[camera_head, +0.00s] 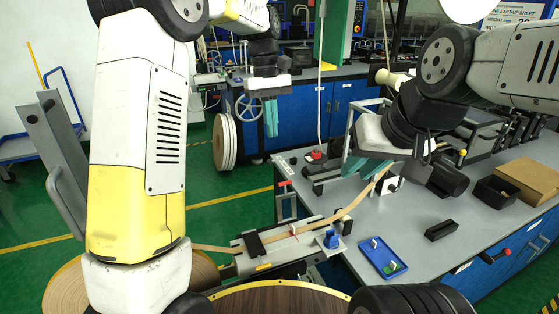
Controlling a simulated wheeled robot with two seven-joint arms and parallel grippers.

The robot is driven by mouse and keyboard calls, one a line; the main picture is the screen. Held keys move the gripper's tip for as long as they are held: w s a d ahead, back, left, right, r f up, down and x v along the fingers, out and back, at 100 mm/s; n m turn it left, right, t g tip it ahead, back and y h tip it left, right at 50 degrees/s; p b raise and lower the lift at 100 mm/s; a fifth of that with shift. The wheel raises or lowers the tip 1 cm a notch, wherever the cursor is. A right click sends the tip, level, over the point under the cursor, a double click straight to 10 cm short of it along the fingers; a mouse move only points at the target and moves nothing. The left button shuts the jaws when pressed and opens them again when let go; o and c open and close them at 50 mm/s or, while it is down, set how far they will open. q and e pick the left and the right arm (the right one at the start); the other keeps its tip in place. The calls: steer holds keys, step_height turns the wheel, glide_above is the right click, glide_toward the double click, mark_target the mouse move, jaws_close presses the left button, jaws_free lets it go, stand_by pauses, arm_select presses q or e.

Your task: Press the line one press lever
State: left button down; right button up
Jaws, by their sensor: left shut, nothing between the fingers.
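A black lever with a red end (497,256) is at the bench's right front edge. A red knob (316,155) sits on a black fixture at the bench's left back, and a small red handle (284,183) is at its left edge. I cannot tell which is the line one press lever. My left gripper (270,119) points down at the back, in front of the blue cabinets; it is shut and empty, apart from all of these. My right gripper (364,170) hangs over the bench beside the tan tape (347,207); its finger gap is unclear.
The tape runs across a grey guide block (270,252) towards a large roll (66,288) at lower left. A blue tray (383,262), a black block (441,230), a black bin (496,191) and a cardboard box (527,181) occupy the grey bench (420,213).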

arm_select(q)
steer(key=shift+f, duration=0.15)
steer(key=s+d+f, duration=0.2)
steer(key=s+f, duration=0.3)
steer(key=f, duration=0.4)
steer(key=shift+s+d+f, duration=0.25)
steer(key=shift+s+f, duration=0.05)
stand_by(0.5)
